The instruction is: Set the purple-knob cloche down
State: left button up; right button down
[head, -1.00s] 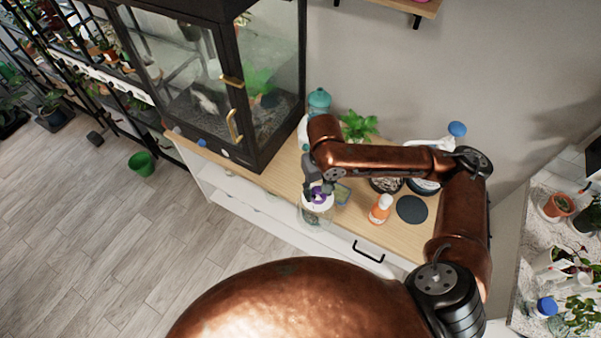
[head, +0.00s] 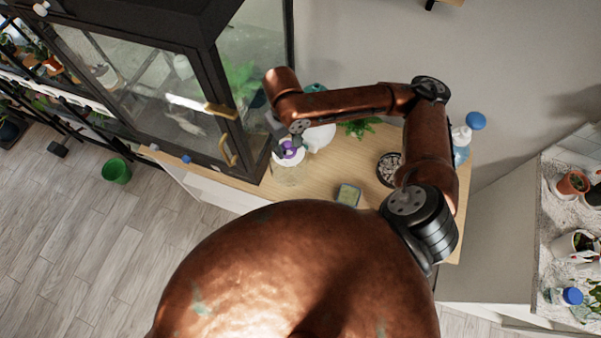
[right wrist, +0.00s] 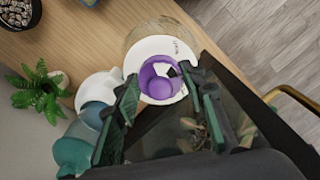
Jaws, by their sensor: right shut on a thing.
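The purple-knob cloche (head: 290,174) has a clear body, a white top and a purple knob. It is by the front edge of the wooden cabinet top, close to the glass terrarium. My right gripper (head: 286,146) is shut on its knob from above. In the right wrist view the purple knob (right wrist: 158,88) sits between the two fingers (right wrist: 163,95), with the white top and clear body beyond. I cannot tell whether the cloche's base touches the wood. My left gripper is not in view.
The black-framed terrarium (head: 215,140) with brass handles stands just left of the cloche. Behind are a green plant (head: 360,126) and a white-and-teal bottle, partly hidden. A small green-grey box (head: 348,194) and a bowl of pebbles (head: 388,168) are to the right. Bare wood (head: 335,165) lies between.

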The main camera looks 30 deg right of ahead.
aim_at(302, 160)
jog(key=s+a+r+n+p, duration=0.3)
jog(key=s+a+n+p, duration=0.55)
jog(key=n, duration=0.25)
jog(key=w+d+f, duration=0.1)
jog(key=d, duration=0.1)
jog(key=w+d+f, duration=0.1)
jog(key=d+f, duration=0.1)
jog(key=d, duration=0.1)
jog(key=w+d+f+b, duration=0.1)
jog(key=d, duration=0.1)
jog(key=shift+w+d+f, duration=0.1)
jog(key=shift+d+f, duration=0.15)
jog(key=shift+d, duration=0.1)
jog(key=d+f, duration=0.1)
jog(key=w+d+f, duration=0.1)
jog(key=f, duration=0.1)
jog(key=d+f, duration=0.1)
jog(key=shift+w+d+f, duration=0.2)
jog(key=shift+w, duration=0.05)
jog(key=shift+w+d+f, duration=0.2)
jog(key=shift+d+f, duration=0.2)
jog(key=shift+f, duration=0.15)
jog(key=shift+w+d+f, duration=0.1)
jog(key=shift+d+f, duration=0.05)
jog(key=shift+f, duration=0.75)
jog(key=shift+d+f, duration=0.1)
jog(key=shift+f, duration=0.9)
jog(key=c, duration=1.2)
grip_release()
jog(key=shift+c, duration=0.2)
